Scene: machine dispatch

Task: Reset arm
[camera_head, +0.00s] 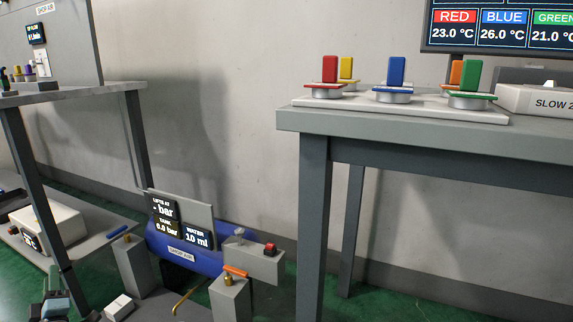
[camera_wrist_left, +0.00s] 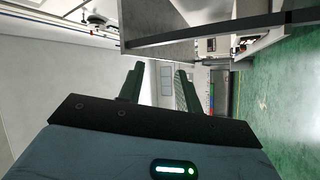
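My left gripper (camera_head: 53,275) shows small at the lower left corner of the head view, low down near the green floor. In the left wrist view its two dark fingers (camera_wrist_left: 160,70) stand apart with nothing between them, so it is open and empty. It appears clear of the bench and the floor equipment, though its exact distance to the grey shelf is hard to judge. My right gripper is in neither view.
A grey table (camera_head: 430,136) on the right carries red, yellow, blue, orange and green handled pieces. A blue shop air tank (camera_head: 205,262) with displays stands on the floor. A left bench (camera_head: 75,95) has a lower shelf holding a white box (camera_head: 62,226).

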